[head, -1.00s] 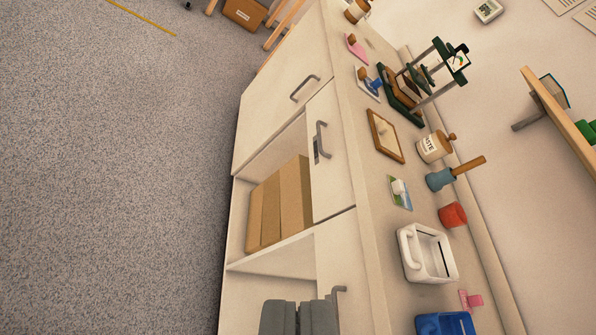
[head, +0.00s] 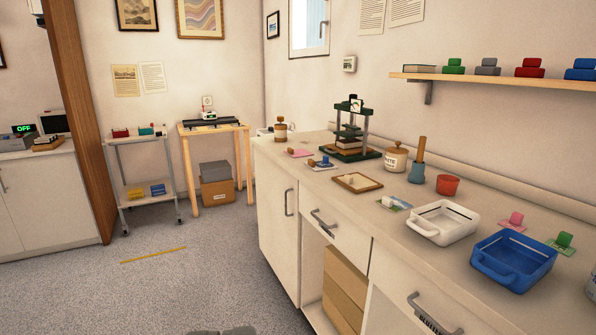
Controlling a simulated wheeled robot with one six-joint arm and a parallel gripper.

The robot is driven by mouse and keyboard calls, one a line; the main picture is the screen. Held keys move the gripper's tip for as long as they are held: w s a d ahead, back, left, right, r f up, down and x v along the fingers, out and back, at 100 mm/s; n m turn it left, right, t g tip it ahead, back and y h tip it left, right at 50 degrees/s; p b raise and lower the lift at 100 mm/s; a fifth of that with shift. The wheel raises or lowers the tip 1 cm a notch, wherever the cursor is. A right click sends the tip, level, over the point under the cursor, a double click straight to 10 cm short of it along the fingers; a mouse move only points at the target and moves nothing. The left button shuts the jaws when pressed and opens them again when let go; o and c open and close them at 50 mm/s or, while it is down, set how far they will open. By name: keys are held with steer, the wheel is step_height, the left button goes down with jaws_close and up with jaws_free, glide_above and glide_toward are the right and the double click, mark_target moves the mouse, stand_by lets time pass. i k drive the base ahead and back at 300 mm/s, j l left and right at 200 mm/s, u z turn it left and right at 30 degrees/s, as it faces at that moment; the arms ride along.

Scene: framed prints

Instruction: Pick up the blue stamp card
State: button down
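My gripper (head: 222,331) shows only as a dark grey edge at the bottom of the picture, far from both cards and over the floor. Its fingers are mostly cut off.
The counter (head: 300,168) also holds a pink card (head: 298,152), a green press (head: 350,135), a wooden frame (head: 357,182), a paste jar (head: 396,158), a red cup (head: 447,185), a white tray (head: 441,222) and a blue tray (head: 513,262). Floor on the left is open.

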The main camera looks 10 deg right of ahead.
mark_target(325, 161)
steer(key=i+j+z, duration=0.15)
steer(key=i, duration=0.5)
steer(key=i+j+z, duration=0.2)
steer(key=i, duration=0.4)
steer(key=i+j+z, duration=0.15)
steer(key=i+j, duration=0.35)
steer(key=i, duration=0.15)
steer(key=i+j+z, duration=0.15)
steer(key=i+j, duration=0.25)
steer(key=i, duration=0.15)
